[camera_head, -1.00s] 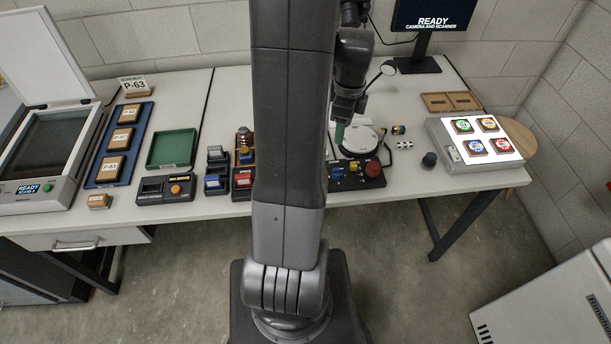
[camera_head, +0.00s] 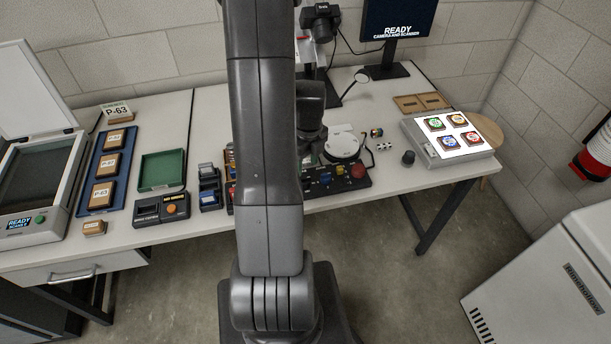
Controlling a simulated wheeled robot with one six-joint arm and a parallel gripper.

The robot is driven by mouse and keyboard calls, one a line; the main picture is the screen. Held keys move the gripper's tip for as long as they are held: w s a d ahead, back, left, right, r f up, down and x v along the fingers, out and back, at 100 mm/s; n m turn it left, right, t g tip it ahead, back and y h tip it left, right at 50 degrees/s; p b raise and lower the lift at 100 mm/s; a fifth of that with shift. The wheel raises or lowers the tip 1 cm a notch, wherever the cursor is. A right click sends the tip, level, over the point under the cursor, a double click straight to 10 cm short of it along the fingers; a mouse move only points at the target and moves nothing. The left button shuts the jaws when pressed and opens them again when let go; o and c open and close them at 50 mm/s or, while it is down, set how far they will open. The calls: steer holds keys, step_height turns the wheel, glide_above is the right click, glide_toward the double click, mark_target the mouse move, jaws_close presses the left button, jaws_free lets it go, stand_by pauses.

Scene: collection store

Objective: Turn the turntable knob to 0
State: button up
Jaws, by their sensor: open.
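The turntable (camera_head: 342,142) is a round white disc on the table, right of my arm. My gripper (camera_head: 308,150) points down at the left edge of the turntable, above or behind the panel's left end. It is open; its fingertips are hard to make out and nothing shows held. My arm hides part of the table left of the panel.
A dark round piece (camera_head: 408,157) and a lit pad with several coloured tiles (camera_head: 437,158) are to the right. A camera (camera_head: 321,20) on a stand and a monitor (camera_head: 396,22) stand behind. A green tray (camera_head: 162,171) and blue tray (camera_head: 92,186) are left.

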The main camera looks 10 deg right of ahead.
steer(key=shift+s+a+f, duration=0.1)
steer(key=shift+a+f, duration=0.05)
steer(key=shift+f, duration=2.95)
steer(key=c, duration=1)
